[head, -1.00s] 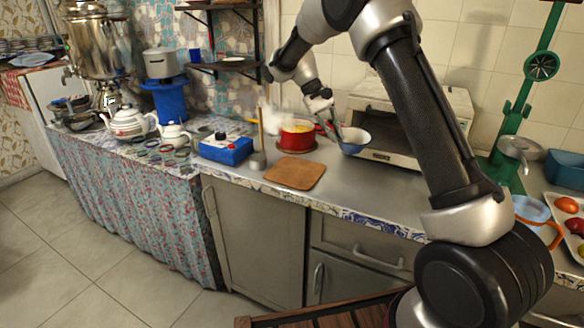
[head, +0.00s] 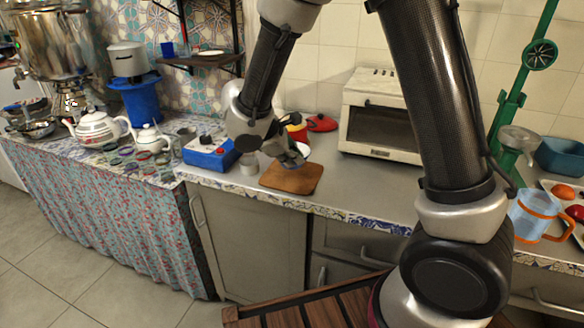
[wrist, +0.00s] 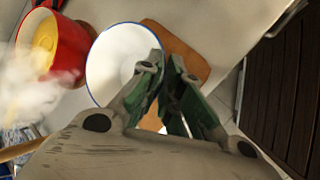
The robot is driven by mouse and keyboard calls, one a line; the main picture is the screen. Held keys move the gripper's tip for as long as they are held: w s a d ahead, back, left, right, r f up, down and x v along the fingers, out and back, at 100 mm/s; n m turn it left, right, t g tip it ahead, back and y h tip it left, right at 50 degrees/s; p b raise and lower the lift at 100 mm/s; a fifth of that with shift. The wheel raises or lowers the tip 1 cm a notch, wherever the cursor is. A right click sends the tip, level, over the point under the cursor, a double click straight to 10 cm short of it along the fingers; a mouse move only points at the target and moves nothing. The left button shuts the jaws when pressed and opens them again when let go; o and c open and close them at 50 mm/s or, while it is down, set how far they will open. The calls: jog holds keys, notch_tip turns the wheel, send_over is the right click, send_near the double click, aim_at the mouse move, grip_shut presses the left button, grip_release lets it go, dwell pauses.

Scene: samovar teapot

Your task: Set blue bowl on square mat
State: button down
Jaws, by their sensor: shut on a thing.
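My gripper (head: 286,158) is shut on the rim of the blue bowl, between the red pot and the square mat. In the wrist view the bowl (wrist: 112,62) shows a white inside and a thin blue rim, with the fingertips (wrist: 165,80) at its right side. In the head view only a pale part of the bowl (head: 302,150) shows past the gripper. The brown square mat (head: 292,180) lies flat and bare on the counter. In the wrist view the mat (wrist: 187,58) is partly hidden behind the bowl and fingers. The bowl's height above it is unclear.
A red pot with yellow contents (wrist: 52,45) steams close beside the bowl. Its red lid (head: 322,123) lies behind. A blue box (head: 211,153) and a small grey cup (head: 249,163) stand left of the mat. The counter right of the mat is clear up to the oven (head: 380,120).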

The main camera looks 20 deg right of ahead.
notch_tip(320, 180, down, 3)
jog(key=shift+f, duration=0.1)
jog(key=c, duration=1.6)
grip_release()
jog(key=v, duration=1.2)
jog(key=s+d+r+m+g+y, duration=0.15)
jog(key=s+d+r+m, duration=0.25)
jog(key=d, duration=0.4)
jog(key=s+d+r+m+y, duration=0.2)
jog(key=s+d+r+m, duration=0.15)
jog(key=d, duration=0.55)
jog(key=s+d+r+m+t+y, duration=0.1)
jog(key=s+d+m, duration=0.2)
jog(key=s, duration=0.3)
jog(key=s+d+r+m+t+y, duration=0.1)
jog(key=s+d+r+m+y, duration=0.1)
jog(key=s+d+m, duration=0.2)
jog(key=s, duration=0.3)
jog(key=shift+s, duration=0.3)
